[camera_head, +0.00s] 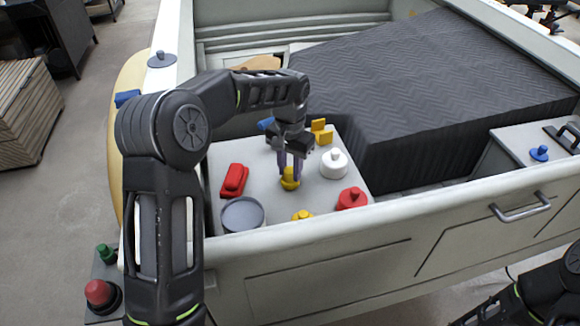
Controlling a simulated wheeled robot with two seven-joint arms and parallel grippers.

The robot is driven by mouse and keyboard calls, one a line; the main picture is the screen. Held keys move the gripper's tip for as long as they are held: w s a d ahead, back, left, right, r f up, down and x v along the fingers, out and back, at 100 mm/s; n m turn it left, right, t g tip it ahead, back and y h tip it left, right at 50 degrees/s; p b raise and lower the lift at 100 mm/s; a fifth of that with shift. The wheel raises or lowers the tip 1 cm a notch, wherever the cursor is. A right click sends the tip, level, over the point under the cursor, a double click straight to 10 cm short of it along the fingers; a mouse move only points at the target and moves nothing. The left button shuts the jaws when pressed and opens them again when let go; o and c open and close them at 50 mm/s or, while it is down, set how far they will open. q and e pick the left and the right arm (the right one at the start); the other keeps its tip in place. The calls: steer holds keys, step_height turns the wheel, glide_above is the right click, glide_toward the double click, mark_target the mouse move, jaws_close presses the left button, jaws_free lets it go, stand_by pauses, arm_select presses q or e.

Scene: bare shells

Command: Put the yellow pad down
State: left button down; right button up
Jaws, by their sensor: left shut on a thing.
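My left gripper (291,168) points down over the pale counter (265,166) inside the vehicle-like shell. It is shut on a small yellow knobbed thing, which I take to be the yellow pad (290,183). The pad is at the fingertips, at or just above the counter; I cannot tell whether it touches. Its upper part is hidden between the fingers. Part of my right arm shows at the bottom right; its gripper is out of view.
Around the pad are a red block (234,180), a grey round dish (242,214), a white knobbed pot (334,163), a red knobbed piece (352,198), another yellow piece (302,215) and a yellow blocky piece (321,132). A dark quilted block (440,85) stands right.

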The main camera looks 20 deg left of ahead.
arm_select(q)
steer(key=shift+f, duration=0.15)
steer(key=c, duration=1.1)
jaws_free()
